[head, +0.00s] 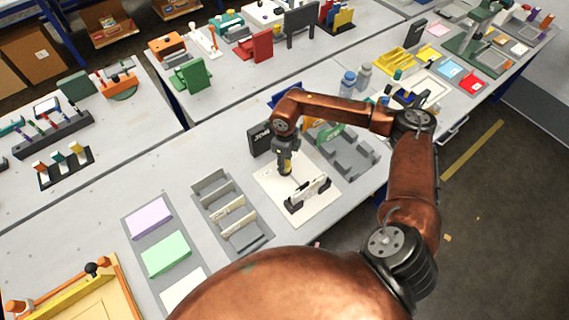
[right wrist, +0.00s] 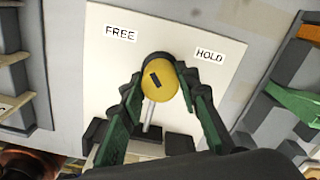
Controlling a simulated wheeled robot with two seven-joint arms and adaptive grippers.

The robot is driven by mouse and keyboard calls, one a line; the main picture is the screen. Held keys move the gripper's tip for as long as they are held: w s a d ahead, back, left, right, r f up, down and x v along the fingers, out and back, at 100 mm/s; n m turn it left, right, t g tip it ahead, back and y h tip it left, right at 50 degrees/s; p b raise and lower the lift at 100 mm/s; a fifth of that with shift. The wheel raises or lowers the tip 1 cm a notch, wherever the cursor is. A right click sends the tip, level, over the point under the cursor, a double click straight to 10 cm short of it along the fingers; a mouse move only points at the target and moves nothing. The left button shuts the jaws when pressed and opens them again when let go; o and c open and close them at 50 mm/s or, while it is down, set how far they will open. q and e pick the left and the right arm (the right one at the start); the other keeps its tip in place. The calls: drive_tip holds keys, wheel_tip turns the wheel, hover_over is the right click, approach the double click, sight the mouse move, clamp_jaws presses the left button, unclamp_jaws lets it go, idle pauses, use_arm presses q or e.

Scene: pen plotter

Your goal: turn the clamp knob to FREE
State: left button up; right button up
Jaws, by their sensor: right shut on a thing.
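The clamp knob (right wrist: 158,82) is yellow with a short black mark on its face. It stands on a white plate (right wrist: 111,72) in the right wrist view. A FREE label (right wrist: 120,33) is at upper left of the knob and a HOLD label (right wrist: 209,55) at upper right. The black mark slants, its upper end leaning left. My right gripper (right wrist: 161,77) has a finger on each side of the knob and is shut on it. In the head view my right gripper (head: 285,168) points down at the white plate (head: 272,190). My left gripper is out of view.
Dark and pale plotter parts (head: 308,195) stand on the plate near my gripper. A slotted grey rack (head: 212,187) is to the left, with purple (head: 149,216) and green (head: 165,254) pads beyond. A black box (head: 261,139) and a grey holder (head: 352,158) are close by.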

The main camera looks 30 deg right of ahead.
drive_tip(key=shift+n, duration=0.5)
drive_tip(key=o, duration=1.2)
drive_tip(key=shift+c, duration=0.2)
drive_tip(key=shift+r, duration=0.1)
wheel_tip(320, 180, up, 12)
